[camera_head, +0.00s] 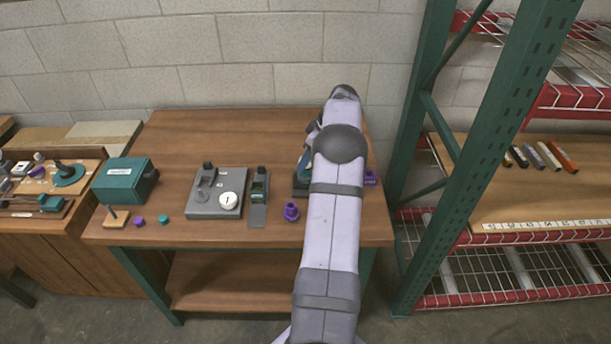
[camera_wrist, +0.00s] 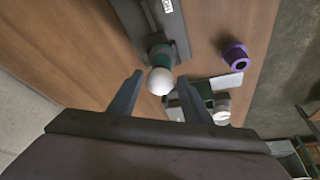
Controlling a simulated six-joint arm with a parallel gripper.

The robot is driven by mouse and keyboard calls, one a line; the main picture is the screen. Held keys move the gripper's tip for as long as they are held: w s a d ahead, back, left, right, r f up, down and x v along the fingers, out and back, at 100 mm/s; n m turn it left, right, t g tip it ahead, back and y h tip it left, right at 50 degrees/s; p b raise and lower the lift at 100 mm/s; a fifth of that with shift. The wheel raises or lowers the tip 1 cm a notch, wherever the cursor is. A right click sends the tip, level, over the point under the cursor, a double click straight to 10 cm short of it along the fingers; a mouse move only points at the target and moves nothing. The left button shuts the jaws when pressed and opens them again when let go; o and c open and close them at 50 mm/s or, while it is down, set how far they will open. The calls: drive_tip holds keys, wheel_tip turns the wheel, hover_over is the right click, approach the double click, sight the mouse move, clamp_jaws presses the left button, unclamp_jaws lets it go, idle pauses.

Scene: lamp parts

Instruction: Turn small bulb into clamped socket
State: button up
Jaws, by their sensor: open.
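My gripper (camera_wrist: 160,77) is open in the wrist view, one finger on each side of a round white bulb (camera_wrist: 159,82). A gap shows between the bulb and each finger. The bulb sits against the end of a teal socket (camera_wrist: 161,56), which is on a dark grey clamp fixture (camera_wrist: 176,25) bearing a label. I cannot tell how deep the bulb is in the socket.
A purple ring-like part (camera_head: 291,211) stands near the table's front edge; it also shows in the wrist view (camera_wrist: 236,56). Left of it are a narrow grey fixture (camera_head: 258,215), a grey board (camera_head: 203,211) with a dial, and a green box (camera_head: 124,184). The table's back is clear.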

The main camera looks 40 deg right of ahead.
drive_tip(key=c, duration=0.7)
drive_tip(key=shift+c, duration=0.2)
drive_tip(key=m+h+b, duration=0.1)
drive_tip(key=m+b, duration=0.1)
drive_tip(key=shift+a+f+m, duration=0.1)
drive_tip(key=shift+m, duration=0.2)
drive_tip(key=m+h, duration=0.1)
drive_tip(key=m, duration=0.2)
drive_tip(key=shift+a, duration=0.1)
drive_tip(key=shift+m+h, duration=0.4)
drive_tip(key=shift+m, duration=0.2)
